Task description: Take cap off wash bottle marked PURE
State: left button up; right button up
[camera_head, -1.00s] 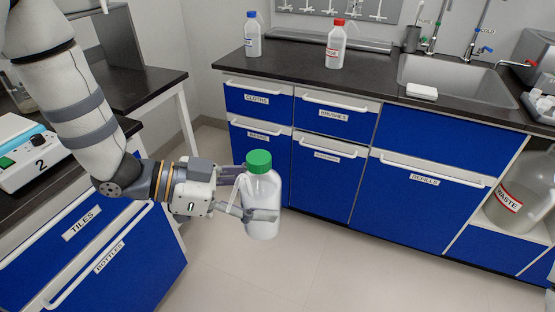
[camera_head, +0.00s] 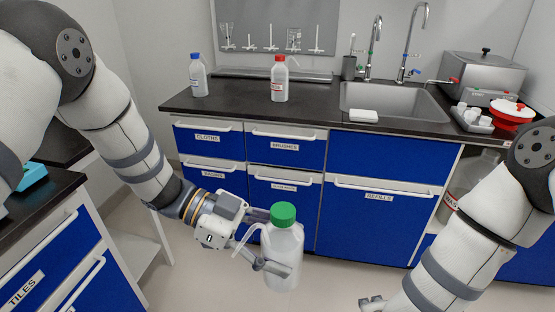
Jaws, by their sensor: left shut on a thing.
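My left gripper (camera_head: 262,240) is shut on a white wash bottle (camera_head: 283,262) with a green cap (camera_head: 283,214). The bottle is upright in the air, well in front of the cabinets, and its thin spout tube hangs to the left. The cap sits on the bottle. No label reading PURE shows on the side facing me. My right arm comes in from the right; only a small part of its gripper (camera_head: 373,303) shows at the bottom edge, so its fingers cannot be judged.
A blue-capped bottle (camera_head: 198,76) and a red-capped bottle (camera_head: 279,79) stand on the dark counter (camera_head: 230,102). A sink (camera_head: 395,98) with taps is to their right, with a white block in front.

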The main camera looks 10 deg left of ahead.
jog(key=w+a+r+m+t+h, duration=0.1)
jog(key=w+a+r+m+h, duration=0.15)
jog(key=w+r+m, duration=0.6)
notch_tip(320, 180, up, 27)
jog(key=m+g+y, duration=0.4)
jog(key=m+g, duration=0.3)
jog(key=m, duration=1.9)
send_over(279, 210)
jog(key=shift+w+d+r, duration=0.1)
jog(key=shift+w+r, duration=0.1)
jog(key=shift+w, duration=0.05)
jog(key=shift+s+r+m, duration=0.15)
jog(key=shift+s+m, duration=0.05)
jog(key=shift+m, duration=0.05)
notch_tip(279, 210, down, 8)
jog(key=shift+r, duration=0.1)
